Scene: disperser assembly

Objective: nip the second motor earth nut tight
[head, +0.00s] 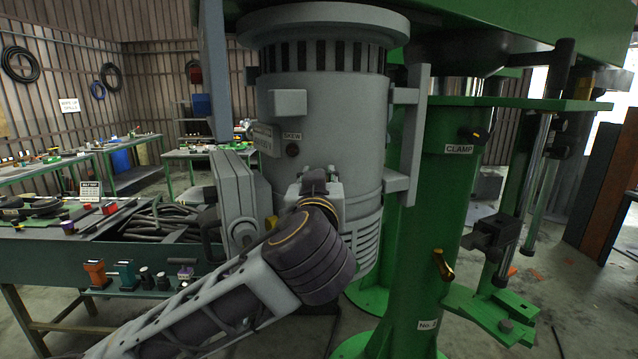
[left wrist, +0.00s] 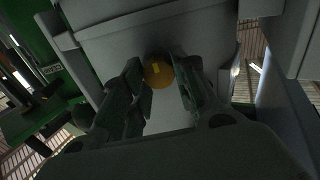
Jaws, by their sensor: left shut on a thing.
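The motor (head: 330,110) is a large grey upright cylinder hanging in front of the green column. In the left wrist view a round brass-coloured nut (left wrist: 157,74) sits on the grey motor casing (left wrist: 205,38). My left gripper (left wrist: 161,82) has its two dark fingers on either side of the nut and is shut on it. In the head view my left arm reaches up from the lower left to the motor's lower front, and its wrist hides the fingers and the nut. My right gripper is in neither view.
The green column (head: 440,200) with a CLAMP label stands right of the motor. A grey box (head: 238,195) sticks out at the motor's left. A green bench (head: 50,260) with hoses and small tools stands at the left.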

